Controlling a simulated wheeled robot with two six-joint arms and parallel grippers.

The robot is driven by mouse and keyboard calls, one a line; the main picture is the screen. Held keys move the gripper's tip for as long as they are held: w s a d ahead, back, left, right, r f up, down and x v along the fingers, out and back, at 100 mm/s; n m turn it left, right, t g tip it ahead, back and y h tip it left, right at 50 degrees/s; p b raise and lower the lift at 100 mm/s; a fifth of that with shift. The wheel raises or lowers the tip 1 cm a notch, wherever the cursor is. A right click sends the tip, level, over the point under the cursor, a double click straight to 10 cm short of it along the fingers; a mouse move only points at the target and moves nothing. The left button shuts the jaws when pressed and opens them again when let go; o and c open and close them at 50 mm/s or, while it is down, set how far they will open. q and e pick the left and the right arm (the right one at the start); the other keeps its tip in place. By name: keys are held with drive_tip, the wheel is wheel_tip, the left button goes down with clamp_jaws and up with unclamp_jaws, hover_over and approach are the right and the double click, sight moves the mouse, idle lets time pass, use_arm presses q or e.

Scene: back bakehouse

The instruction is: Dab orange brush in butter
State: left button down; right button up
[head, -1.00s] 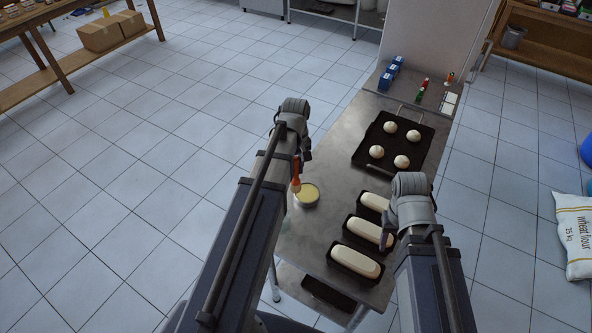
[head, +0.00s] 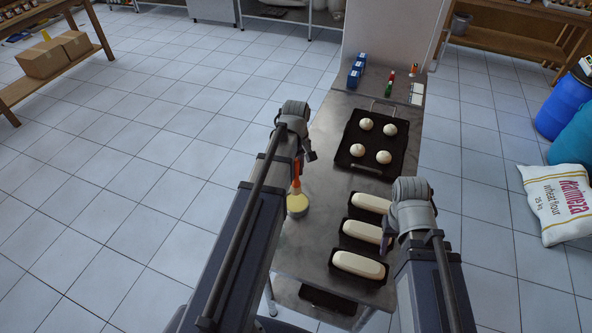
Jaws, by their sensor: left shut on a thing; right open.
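My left gripper (head: 302,158) is shut on the orange brush (head: 297,171), which hangs upright with its bristle end down. The small round bowl of pale yellow butter (head: 298,207) stands on the steel table near its left edge. The brush's lower end overlaps the bowl in the head view; I cannot tell whether the bristles touch the butter. My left arm hides part of the bowl's surroundings. My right gripper (head: 387,243) is open and empty, over the right side of the loaf tins.
Several black tins with pale loaves (head: 358,264) stand on the steel table (head: 314,236). Behind them is a black tray (head: 352,143) with dough balls. Blue boxes (head: 355,75) and small bottles (head: 390,85) stand at the back. A flour sack (head: 545,215) lies on the floor at right.

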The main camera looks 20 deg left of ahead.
sight(296, 183)
use_arm(q)
drive_tip(key=shift+f+b, duration=2)
drive_tip(key=shift+f, duration=0.35)
use_arm(e)
drive_tip(key=shift+f, duration=2.35)
use_arm(q)
drive_tip(key=shift+f+b, duration=0.5)
drive_tip(key=shift+b, duration=0.05)
use_arm(e)
drive_tip(key=shift+f, duration=0.5)
use_arm(q)
drive_tip(key=shift+r, duration=0.1)
use_arm(e)
drive_tip(key=shift+r, duration=0.1)
use_arm(q)
wheel_tip(296, 183, up, 7)
drive_tip(key=p, duration=0.7)
use_arm(e)
wheel_tip(296, 183, up, 7)
use_arm(q)
drive_tip(key=shift+f+b, duration=0.65)
drive_tip(key=shift+f, duration=0.15)
drive_tip(key=shift+r, duration=0.1)
use_arm(e)
drive_tip(key=shift+f, duration=0.7)
